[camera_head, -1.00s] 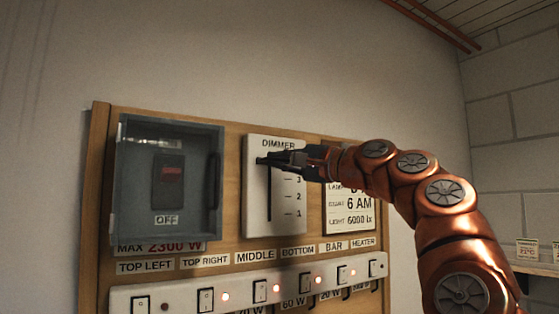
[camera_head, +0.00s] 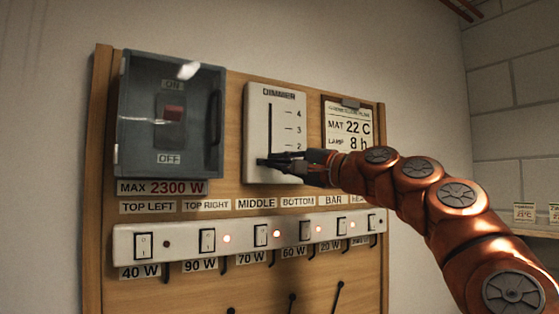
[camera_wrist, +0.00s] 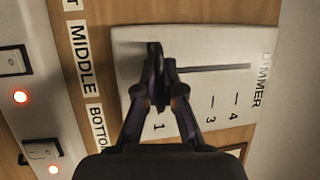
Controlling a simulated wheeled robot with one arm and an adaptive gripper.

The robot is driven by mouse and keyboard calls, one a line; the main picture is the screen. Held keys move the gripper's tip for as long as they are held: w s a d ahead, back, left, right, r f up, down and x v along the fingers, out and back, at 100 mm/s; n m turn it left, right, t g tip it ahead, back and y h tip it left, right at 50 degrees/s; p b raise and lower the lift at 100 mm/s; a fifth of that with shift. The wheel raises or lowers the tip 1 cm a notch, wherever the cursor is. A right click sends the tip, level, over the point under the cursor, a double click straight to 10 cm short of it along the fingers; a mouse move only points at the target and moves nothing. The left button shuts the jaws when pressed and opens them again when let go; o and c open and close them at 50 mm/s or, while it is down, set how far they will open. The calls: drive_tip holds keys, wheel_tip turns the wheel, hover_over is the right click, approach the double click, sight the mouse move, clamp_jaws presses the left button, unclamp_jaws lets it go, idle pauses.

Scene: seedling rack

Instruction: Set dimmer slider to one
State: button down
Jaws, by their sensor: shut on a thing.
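The dimmer (camera_head: 257,110) is a white plate with a dark vertical slot and a number scale. It also shows in the wrist view (camera_wrist: 195,50), turned on its side. My gripper (camera_head: 268,161) is shut on the dark slider knob (camera_wrist: 153,47) at the low end of the slot. In the wrist view my gripper (camera_wrist: 159,78) covers most of the knob, and the fingertips are level with the 1 mark (camera_wrist: 158,126). The 3 and 4 marks are clear; the 2 is hidden there. In the head view my gripper hides the 1.
A grey clear-fronted breaker box (camera_head: 170,70) stands left of the dimmer. A white strip of rocker switches (camera_head: 180,242) with several red lights runs below. A notice card (camera_head: 350,127) hangs to the right, partly behind my gripper.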

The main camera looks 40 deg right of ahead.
drive_tip(key=shift+f, duration=0.2)
drive_tip(key=c, duration=1.3)
unclamp_jaws()
drive_tip(key=shift+o, duration=0.2)
drive_tip(key=shift+s, duration=0.1)
drive_tip(key=v, duration=1.2)
drive_tip(key=shift+r, duration=0.1)
